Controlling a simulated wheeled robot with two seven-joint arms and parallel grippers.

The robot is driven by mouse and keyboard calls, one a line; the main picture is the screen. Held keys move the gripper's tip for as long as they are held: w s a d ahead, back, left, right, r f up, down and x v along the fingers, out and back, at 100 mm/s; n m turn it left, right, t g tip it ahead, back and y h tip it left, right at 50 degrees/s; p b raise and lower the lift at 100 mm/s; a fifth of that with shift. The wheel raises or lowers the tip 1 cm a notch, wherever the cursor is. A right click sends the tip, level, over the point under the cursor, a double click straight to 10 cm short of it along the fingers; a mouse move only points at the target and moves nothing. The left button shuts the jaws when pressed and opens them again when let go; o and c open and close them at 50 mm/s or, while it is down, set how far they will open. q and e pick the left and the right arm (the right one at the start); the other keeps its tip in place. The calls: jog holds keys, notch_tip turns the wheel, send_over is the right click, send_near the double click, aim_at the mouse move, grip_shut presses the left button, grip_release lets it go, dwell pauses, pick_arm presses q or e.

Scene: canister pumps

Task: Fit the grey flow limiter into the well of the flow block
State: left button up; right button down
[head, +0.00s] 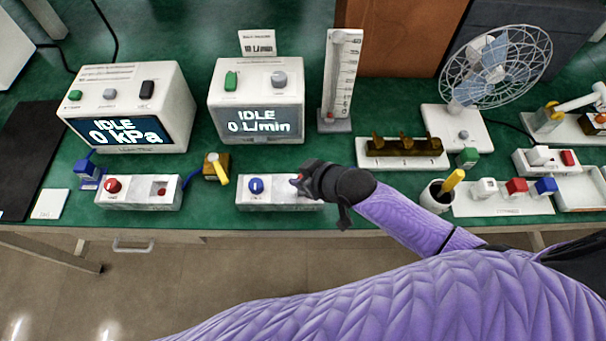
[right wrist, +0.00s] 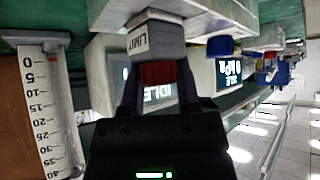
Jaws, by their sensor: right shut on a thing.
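The flow block (head: 280,204) is a pale speckled block at the front of the table, with a blue knob (head: 256,186) on its left part. My right gripper (head: 302,182) is over the block's right end and hides the well. In the right wrist view, which is upside down, my right gripper (right wrist: 157,85) is shut on the grey flow limiter (right wrist: 155,38), labelled "LIMIT". A red part shows between the fingers. The limiter's far end meets the flow block (right wrist: 205,12) in the picture; I cannot tell how deep it sits. My left gripper is not in view.
Behind the block stand a monitor (head: 258,108) reading "IDLE 0 L/min" and an upright scale (head: 342,75). A similar block with a red knob (head: 113,185) and a brass-coloured valve (head: 216,168) are to the left. A cup (head: 437,197) stands to the right, near my right arm.

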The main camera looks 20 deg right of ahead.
jog(key=shift+c, duration=1.6)
grip_release()
jog(key=p+v, duration=0.5)
jog(key=v, duration=0.7)
jog(key=shift+a, duration=0.1)
